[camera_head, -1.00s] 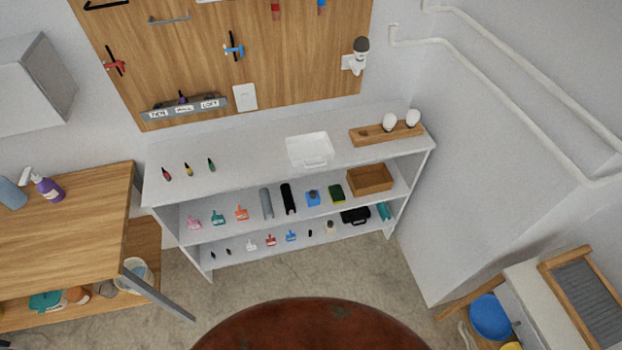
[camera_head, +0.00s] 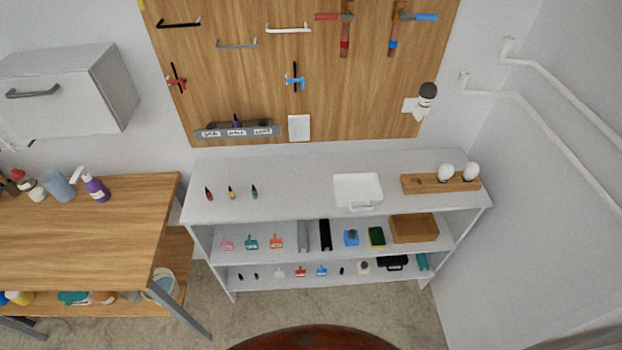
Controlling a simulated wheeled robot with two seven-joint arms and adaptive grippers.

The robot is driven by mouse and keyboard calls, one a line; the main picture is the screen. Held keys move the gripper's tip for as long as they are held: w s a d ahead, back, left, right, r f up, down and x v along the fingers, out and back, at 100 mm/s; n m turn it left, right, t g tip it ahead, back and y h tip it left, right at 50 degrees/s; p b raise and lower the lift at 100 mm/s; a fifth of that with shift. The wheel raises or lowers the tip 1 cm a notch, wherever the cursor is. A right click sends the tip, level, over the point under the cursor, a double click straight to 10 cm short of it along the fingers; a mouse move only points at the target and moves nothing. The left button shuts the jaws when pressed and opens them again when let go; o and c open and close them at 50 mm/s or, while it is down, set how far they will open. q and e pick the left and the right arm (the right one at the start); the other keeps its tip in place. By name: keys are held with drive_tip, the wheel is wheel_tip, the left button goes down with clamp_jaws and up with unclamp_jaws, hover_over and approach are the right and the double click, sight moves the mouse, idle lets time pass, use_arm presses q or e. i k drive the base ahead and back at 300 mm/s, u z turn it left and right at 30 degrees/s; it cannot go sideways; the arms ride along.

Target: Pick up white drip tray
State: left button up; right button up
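The white drip tray (camera_head: 345,197) is a shallow, rectangular tray with a small handle or lip at its front. It sits flat on the top of the white shelf unit (camera_head: 300,201), right of the middle. Neither of my grippers is in view. Nothing covers the tray.
Lower shelves hold several small items. A wooden table (camera_head: 80,235) stands at the left. Floor shows in front.

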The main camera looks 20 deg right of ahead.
sight(360, 189)
drive_tip(key=u, duration=0.35)
drive_tip(key=i, duration=0.7)
drive_tip(key=z, duration=0.55)
drive_tip(key=i, duration=0.75)
drive_tip(key=z, duration=0.8)
